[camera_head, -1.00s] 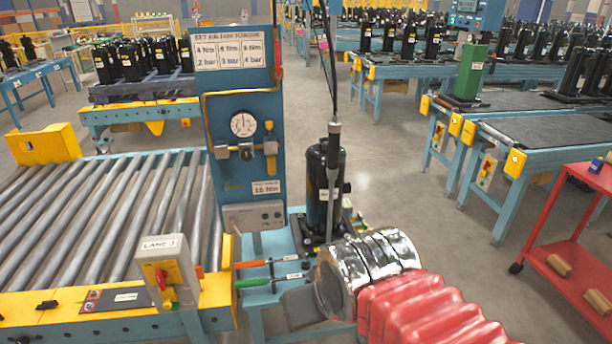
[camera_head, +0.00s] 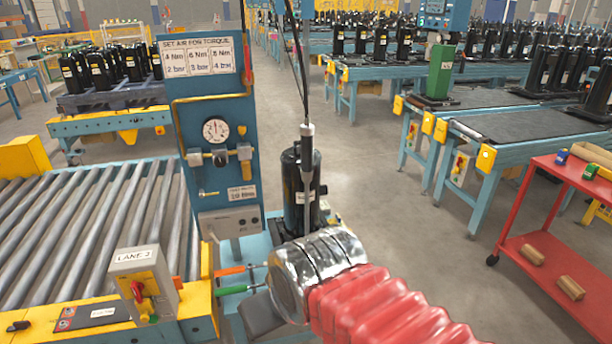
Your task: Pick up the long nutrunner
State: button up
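My silver wrist is just below and in front of the compressor's base, with my red-sleeved arm coming from the lower right. A dark grey block, perhaps part of my gripper (camera_head: 262,316), shows left of the wrist. The fingers cannot be made out, and nothing visible is held.
A blue panel (camera_head: 186,105) with a gauge (camera_head: 215,130) stands left of the compressor. An orange-handled tool (camera_head: 232,270) and a green-handled tool (camera_head: 233,290) lie below it. A roller conveyor (camera_head: 90,220) is at left, a red cart (camera_head: 550,250) at right. Floor between is clear.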

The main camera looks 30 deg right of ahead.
aim_at(307, 129)
jog(key=z, duration=0.05)
jog(key=i, duration=0.95)
jog(key=u, duration=0.05)
